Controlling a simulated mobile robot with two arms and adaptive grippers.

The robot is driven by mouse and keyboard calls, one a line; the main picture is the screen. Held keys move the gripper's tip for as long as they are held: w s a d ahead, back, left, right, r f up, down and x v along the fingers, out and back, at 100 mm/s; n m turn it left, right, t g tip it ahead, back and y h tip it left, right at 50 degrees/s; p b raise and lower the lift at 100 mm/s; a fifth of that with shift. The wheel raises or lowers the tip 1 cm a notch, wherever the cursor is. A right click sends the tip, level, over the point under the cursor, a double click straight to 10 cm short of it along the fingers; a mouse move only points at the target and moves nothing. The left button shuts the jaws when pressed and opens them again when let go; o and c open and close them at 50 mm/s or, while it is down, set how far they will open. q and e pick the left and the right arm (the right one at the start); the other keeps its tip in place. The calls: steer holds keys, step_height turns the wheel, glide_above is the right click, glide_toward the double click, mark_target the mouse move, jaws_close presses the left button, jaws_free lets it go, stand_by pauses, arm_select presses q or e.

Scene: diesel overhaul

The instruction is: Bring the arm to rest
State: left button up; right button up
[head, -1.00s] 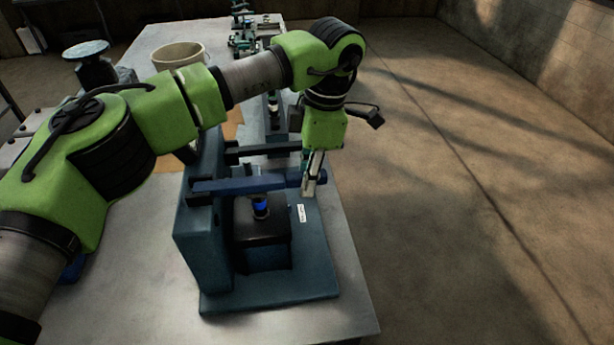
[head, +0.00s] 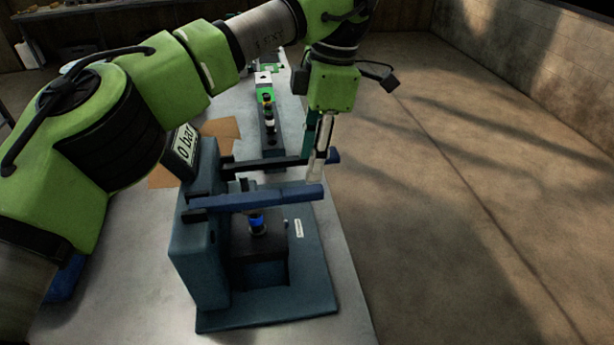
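My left gripper (head: 314,160) points down near the far ends of the two bars of the blue press-like stand (head: 197,245). A pale finger and a dark green finger show nearly edge-on, so I cannot tell the gap between them. The front blue lever (head: 265,197) lies roughly level, just below and nearer than the fingertips, with nothing on its end. The fingers overlap the rear dark bar (head: 270,163) near its blue tip; I cannot tell whether they touch it. My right gripper is not in view.
A small part with a blue band (head: 257,224) sits on the stand's black block. A gauge display reading "0 bar" (head: 186,145) stands behind. Another slim fixture (head: 269,130) is farther back on the grey table (head: 345,315). Open floor (head: 460,200) lies to the right.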

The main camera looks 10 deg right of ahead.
arm_select(q)
step_height(320, 180, up, 2)
steer(key=shift+d+r, duration=0.1)
steer(key=shift+d, duration=0.05)
